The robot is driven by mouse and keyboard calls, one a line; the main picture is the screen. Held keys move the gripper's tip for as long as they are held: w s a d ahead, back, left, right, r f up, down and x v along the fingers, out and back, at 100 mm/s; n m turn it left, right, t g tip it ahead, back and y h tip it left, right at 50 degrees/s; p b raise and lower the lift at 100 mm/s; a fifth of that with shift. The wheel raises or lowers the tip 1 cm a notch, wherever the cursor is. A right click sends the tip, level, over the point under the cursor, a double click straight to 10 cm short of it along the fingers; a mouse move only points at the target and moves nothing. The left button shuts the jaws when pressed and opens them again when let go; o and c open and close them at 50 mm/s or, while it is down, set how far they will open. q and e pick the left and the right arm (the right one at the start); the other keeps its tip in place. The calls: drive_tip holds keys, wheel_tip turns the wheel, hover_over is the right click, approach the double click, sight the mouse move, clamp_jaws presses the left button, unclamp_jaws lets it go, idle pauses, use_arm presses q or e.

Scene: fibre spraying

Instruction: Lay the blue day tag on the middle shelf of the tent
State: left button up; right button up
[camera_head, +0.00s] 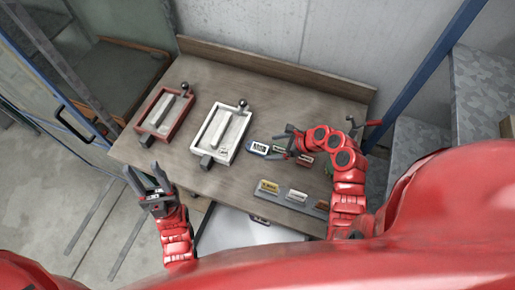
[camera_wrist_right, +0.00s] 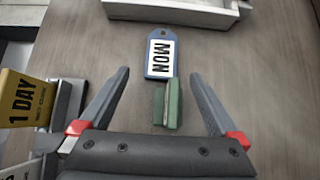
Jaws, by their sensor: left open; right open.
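The blue day tag (camera_head: 257,148), printed MON on a white label, lies flat on the wooden table, right of the white-framed tray. In the right wrist view the blue tag (camera_wrist_right: 161,55) lies just ahead of my fingertips, near the gripper's middle line. My right gripper (camera_head: 279,144) is open and empty over the table. A green block (camera_wrist_right: 173,104) sits between its spread fingers (camera_wrist_right: 159,73), against the tag's near end. My left gripper (camera_head: 144,172) is open and empty at the table's left front edge. I cannot make out the tent's middle shelf for certain.
A red-framed tray (camera_head: 166,111) and a white-framed tray (camera_head: 237,143) stand on the table. A holder with a yellow 1 DAY card (camera_wrist_right: 22,100) is near my right gripper. A blue-framed door (camera_head: 70,118) is at left; grey mottled shelves (camera_head: 482,90) are at right.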

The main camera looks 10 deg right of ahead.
sight(257, 148)
drive_tip(key=f+b, duration=0.1)
drive_tip(key=w+a+f+b, duration=0.1)
drive_tip(key=f+b, duration=0.1)
drive_tip(key=shift+w+a+f+b, duration=0.15)
drive_tip(key=shift+a+f+b, duration=0.05)
drive_tip(key=shift+a+b, duration=0.15)
drive_tip(key=shift+w+a+f, duration=0.1)
drive_tip(key=shift+w+a, duration=0.1)
drive_tip(key=shift+a, duration=0.05)
drive_tip(key=shift+c, duration=0.4)
clamp_jaws()
drive_tip(key=shift+r, duration=0.2)
